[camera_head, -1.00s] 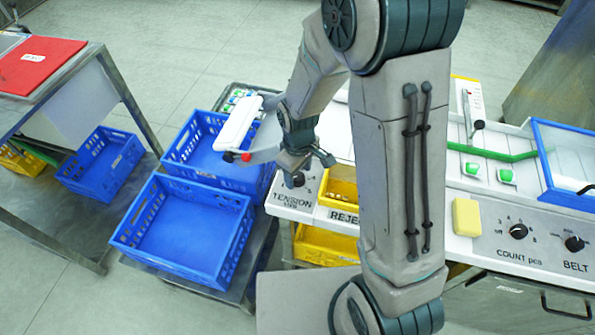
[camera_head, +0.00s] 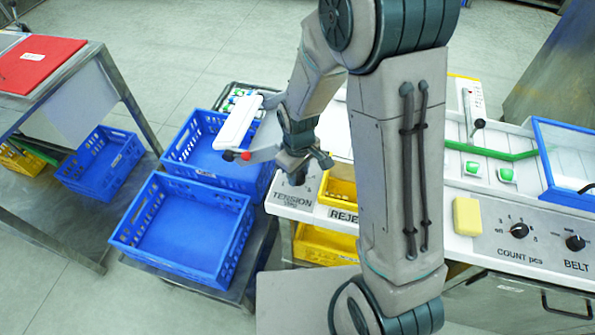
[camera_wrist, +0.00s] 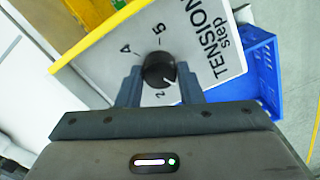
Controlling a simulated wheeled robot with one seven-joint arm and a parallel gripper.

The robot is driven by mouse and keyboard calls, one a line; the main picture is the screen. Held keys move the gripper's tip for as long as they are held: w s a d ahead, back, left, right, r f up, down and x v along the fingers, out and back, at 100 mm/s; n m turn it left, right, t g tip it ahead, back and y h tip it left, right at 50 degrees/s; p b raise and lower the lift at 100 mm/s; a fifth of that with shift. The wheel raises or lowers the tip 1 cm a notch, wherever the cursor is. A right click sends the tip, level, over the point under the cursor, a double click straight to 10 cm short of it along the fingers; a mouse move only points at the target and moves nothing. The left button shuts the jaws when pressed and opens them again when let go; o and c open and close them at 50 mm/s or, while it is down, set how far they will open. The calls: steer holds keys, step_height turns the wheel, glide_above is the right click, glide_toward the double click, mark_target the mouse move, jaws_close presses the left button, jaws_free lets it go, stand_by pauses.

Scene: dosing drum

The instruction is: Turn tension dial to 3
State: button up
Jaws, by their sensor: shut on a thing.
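The tension dial (camera_wrist: 160,70) is a black round knob with a white pointer line on a white panel, seen in the wrist view. The panel reads TENSION step, with a 5 and other numerals around the knob, partly hidden. The pointer line slants toward the lower right of the picture; I cannot tell its exact step. My gripper (camera_wrist: 160,88) has one finger on each side of the knob and is shut on it. In the head view my gripper (camera_head: 304,166) is down at the TENSION panel (camera_head: 284,200) and largely hides the dial.
Two blue crates (camera_head: 128,238) stand left of the panel. A yellow reject bin (camera_head: 342,188) lies just right of the dial. A count dial (camera_head: 518,230), a belt dial (camera_head: 575,243) and a yellow block (camera_head: 467,217) sit farther right on the machine.

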steer(key=m+b, duration=0.1)
steer(key=m, duration=0.1)
steer(key=shift+f+m, duration=0.1)
steer(key=shift+m, duration=0.3)
steer(key=m+b, duration=0.1)
steer(key=m, duration=0.2)
steer(key=shift+w+m, duration=0.1)
steer(key=shift+m, duration=0.3)
steer(key=m, duration=0.6)
steer(key=shift+r+b, duration=0.2)
steer(key=shift+b, duration=0.2)
steer(key=m+p, duration=0.1)
steer(key=m, duration=0.4)
steer(key=shift+m+p, duration=0.3)
steer(key=shift+m, duration=0.1)
steer(key=shift+m+p, duration=1.1)
steer(key=shift+m, duration=1.2)
steer(key=o, duration=1)
steer(key=shift+c, duration=0.2)
